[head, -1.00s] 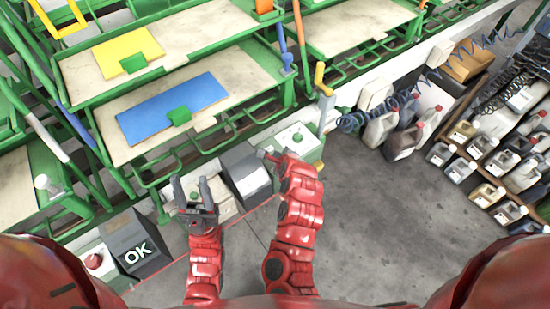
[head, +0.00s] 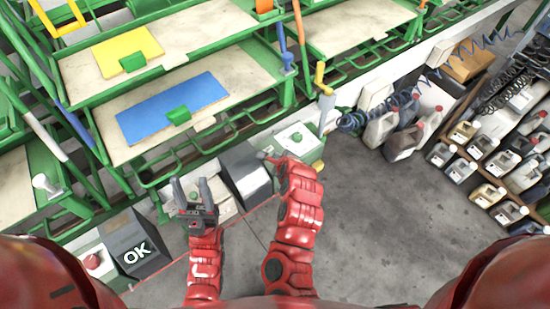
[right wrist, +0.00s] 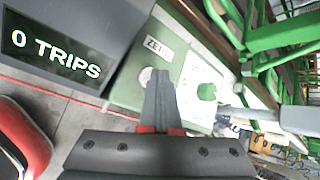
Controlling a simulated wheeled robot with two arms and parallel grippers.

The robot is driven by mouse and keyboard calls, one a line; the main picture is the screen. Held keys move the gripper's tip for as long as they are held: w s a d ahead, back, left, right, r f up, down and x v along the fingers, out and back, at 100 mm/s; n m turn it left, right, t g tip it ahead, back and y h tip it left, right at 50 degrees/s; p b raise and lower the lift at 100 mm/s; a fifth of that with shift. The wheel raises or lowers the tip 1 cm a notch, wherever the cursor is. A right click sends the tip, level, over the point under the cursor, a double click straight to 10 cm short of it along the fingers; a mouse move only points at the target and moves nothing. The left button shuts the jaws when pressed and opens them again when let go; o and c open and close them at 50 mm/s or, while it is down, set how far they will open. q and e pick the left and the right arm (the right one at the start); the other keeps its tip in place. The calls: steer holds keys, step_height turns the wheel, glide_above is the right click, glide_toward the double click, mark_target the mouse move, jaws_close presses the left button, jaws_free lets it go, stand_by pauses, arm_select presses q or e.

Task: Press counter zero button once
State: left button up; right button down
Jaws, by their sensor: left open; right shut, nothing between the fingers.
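The counter is a dark box (head: 246,170) whose screen reads "0 TRIPS" in the right wrist view (right wrist: 58,50). Beside it is a green panel (right wrist: 128,90) with a label, partly hidden, that starts "ZE". A pale round button (right wrist: 145,76) lies under the label, partly covered by my right fingers. My right gripper (right wrist: 160,74) is shut and empty, its tips over or beside this button; I cannot tell whether they touch. In the head view, the right gripper (head: 267,157) is by the counter's right side. My left gripper (head: 188,184) is open and empty, left of the counter.
A white box with a green button (head: 296,137) stands right of the counter. A dark "OK" screen (head: 136,245) and a red button (head: 92,261) are at lower left. Green racks (head: 180,150) run behind. Grey floor (head: 390,230) is clear at right.

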steer(key=shift+r+p, duration=0.8)
steer(key=shift+r, duration=0.05)
steer(key=shift+r, duration=0.1)
step_height(320, 180, up, 5)
steer(key=p, duration=0.4)
stand_by(0.3)
stand_by(0.5)
